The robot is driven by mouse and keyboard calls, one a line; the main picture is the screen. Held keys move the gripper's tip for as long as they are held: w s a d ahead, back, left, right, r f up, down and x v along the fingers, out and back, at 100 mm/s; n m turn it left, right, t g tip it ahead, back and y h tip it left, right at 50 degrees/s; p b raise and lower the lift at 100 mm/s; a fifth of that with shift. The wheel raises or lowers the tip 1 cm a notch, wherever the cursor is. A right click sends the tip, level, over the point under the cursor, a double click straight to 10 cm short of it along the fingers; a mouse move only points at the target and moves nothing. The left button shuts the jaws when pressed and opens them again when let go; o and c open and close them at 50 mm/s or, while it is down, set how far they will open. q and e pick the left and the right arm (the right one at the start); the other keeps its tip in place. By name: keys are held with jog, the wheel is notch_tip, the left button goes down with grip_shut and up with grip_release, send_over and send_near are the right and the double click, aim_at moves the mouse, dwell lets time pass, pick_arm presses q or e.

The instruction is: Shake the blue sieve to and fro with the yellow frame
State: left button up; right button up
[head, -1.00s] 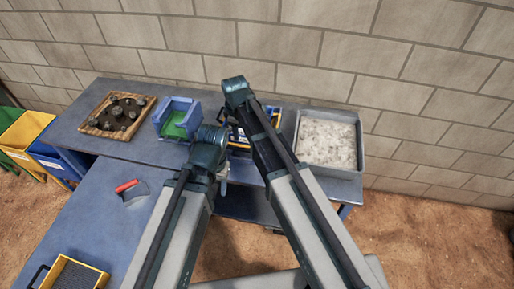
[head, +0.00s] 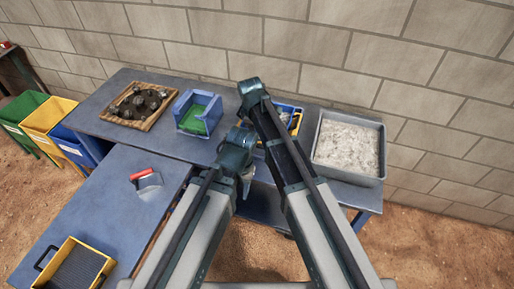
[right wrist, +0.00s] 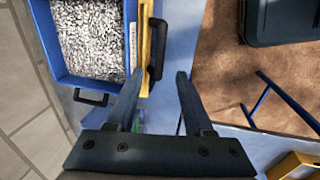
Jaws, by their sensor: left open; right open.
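The blue sieve (head: 287,108) with its yellow frame (head: 297,124) stands on the bench in the head view, partly hidden behind my arms. In the right wrist view the sieve (right wrist: 72,76) is at the upper left, with grey speckled material inside. The yellow frame (right wrist: 146,35) runs along its right side, beside a black handle (right wrist: 156,50).
A grey tray of pale material (head: 348,180) stands right of the sieve. A yellow-framed mesh tray (head: 75,264) and a red-handled tool (head: 146,178) lie on the nearer table.

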aim_at(257, 145)
jog(key=f+b, duration=0.2)
jog(key=f, duration=0.1)
jog(key=w+f+b, duration=0.1)
jog(key=f+b, duration=0.4)
jog(key=shift+w+d+f+b, duration=0.25)
jog(key=shift+w+f+b, duration=0.1)
jog(key=shift+f, duration=0.05)
grip_shut()
dwell(1.0)
